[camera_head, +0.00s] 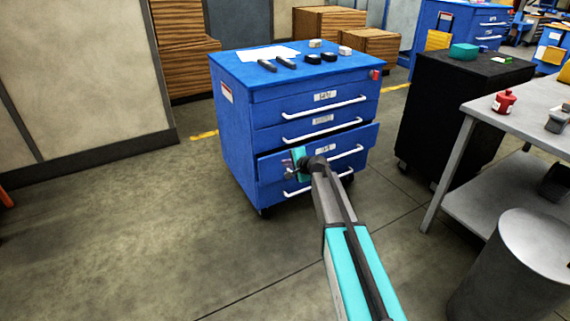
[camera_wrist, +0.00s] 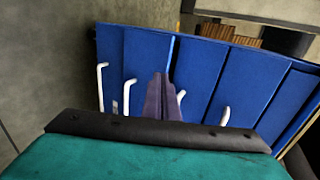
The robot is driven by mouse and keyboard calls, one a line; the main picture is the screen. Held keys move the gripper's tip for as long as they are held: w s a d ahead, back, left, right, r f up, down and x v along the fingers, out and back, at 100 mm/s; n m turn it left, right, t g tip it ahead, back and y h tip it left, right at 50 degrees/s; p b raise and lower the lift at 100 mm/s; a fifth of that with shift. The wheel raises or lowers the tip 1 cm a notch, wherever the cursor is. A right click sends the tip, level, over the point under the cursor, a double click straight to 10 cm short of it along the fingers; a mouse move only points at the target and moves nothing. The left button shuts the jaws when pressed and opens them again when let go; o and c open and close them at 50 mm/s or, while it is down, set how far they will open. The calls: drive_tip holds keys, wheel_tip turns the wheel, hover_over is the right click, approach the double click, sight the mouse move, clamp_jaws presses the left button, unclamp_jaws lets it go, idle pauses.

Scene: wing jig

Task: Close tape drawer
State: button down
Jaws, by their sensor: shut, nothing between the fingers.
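A blue drawer cabinet (camera_head: 235,140) stands on the floor in the head view, with several drawers and white bar handles. The third drawer down (camera_head: 268,166) sticks out a little, with a dark gap above its front. The drawer labels are too small to read, so I cannot tell which one says tape. My gripper (camera_head: 290,171) is at the left part of that drawer's front. In the wrist view my gripper fingers (camera_wrist: 160,98) are together and empty, pointing at the blue fronts between white handles. Whether they touch the front is unclear.
Papers (camera_head: 268,54) and black items (camera_head: 313,58) lie on the cabinet top. A black cart (camera_head: 440,120) stands to the right, then a grey workbench (camera_head: 530,105) and a grey bin (camera_head: 515,275). Floor to the left and in front is clear.

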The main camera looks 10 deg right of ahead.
drive_tip(key=c, duration=2.5)
unclamp_jaws()
drive_tip(key=o, duration=0.3)
drive_tip(key=shift+o, duration=0.8)
drive_tip(key=shift+s+f, duration=0.25)
drive_tip(key=shift+f, duration=0.05)
drive_tip(key=s+a+f+n+g+h, duration=0.1)
drive_tip(key=s+f+n+g, duration=0.65)
drive_tip(key=s+f, duration=2.2)
drive_tip(key=s+d+f+n+g+h, duration=0.1)
drive_tip(key=s+d+f+n+g, duration=0.1)
drive_tip(key=s, duration=1)
drive_tip(key=s+d+f+n+g+h, duration=0.1)
drive_tip(key=s+f+n+g, duration=0.1)
drive_tip(key=s, duration=1)
drive_tip(key=s+d+f+n+g+h, duration=0.1)
drive_tip(key=s+d+f+n+g, duration=0.1)
drive_tip(key=s, duration=1)
drive_tip(key=shift+s+d+f+g+h, duration=0.35)
drive_tip(key=shift+f+g, duration=0.25)
drive_tip(key=shift+g, duration=0.55)
drive_tip(key=shift+s, duration=0.1)
